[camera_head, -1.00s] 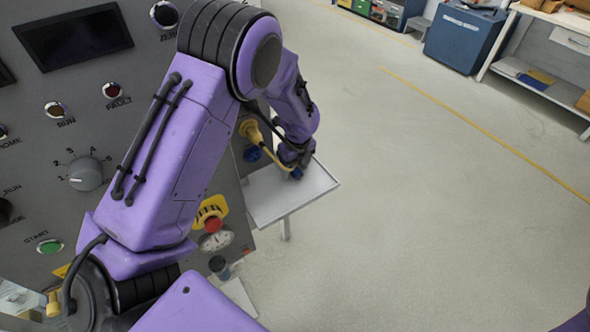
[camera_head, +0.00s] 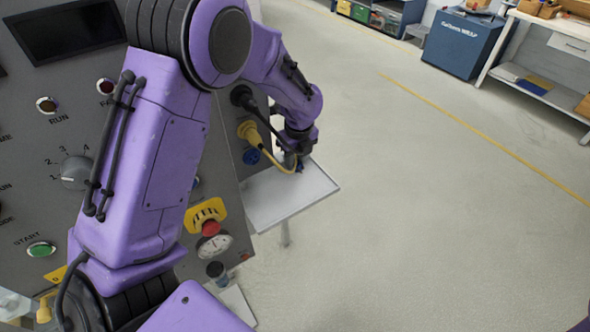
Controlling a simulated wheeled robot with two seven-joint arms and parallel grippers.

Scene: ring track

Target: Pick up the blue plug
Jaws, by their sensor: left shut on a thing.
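The blue plug (camera_head: 299,167) is small and partly hidden, over the pale grey shelf beside the panel. My left gripper (camera_head: 294,162) points down there and is shut on the blue plug. Its fingers are small and dark, so the exact grip is hard to see. A yellow cable (camera_head: 281,169) loops from the yellow connector (camera_head: 249,132) on the panel's side towards the gripper. My right gripper is not in view.
A blue socket (camera_head: 252,156) sits below the yellow connector, and a black connector (camera_head: 242,97) above it. The shelf (camera_head: 290,198) is otherwise bare. A red button (camera_head: 210,228) and a gauge (camera_head: 215,246) are on the panel. Open floor lies right.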

